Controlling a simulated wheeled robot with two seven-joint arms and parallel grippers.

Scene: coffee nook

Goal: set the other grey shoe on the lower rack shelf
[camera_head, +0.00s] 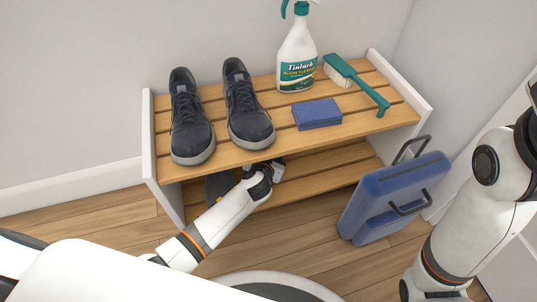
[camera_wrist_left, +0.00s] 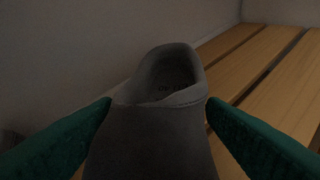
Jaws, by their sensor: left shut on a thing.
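A grey shoe (camera_wrist_left: 155,135) fills the middle of the left wrist view, its collar opening facing up at the far end. My left gripper (camera_wrist_left: 158,102) has its two green fingers on either side of the shoe, shut on it. In the head view my left gripper (camera_head: 262,170) reaches under the front edge of the top shelf, its fingers mostly hidden. A dark shape (camera_head: 218,187), partly hidden, shows beside it at the lower shelf (camera_head: 325,168). I cannot tell whether the held shoe touches the slats. My right gripper is out of view.
On the top shelf (camera_head: 225,152) stand two dark shoes (camera_head: 190,118) (camera_head: 247,105), a spray bottle (camera_head: 297,62), a blue sponge (camera_head: 317,114) and a green brush (camera_head: 357,84). A blue case (camera_head: 393,195) stands on the floor at the rack's right front. The lower shelf's right part is bare.

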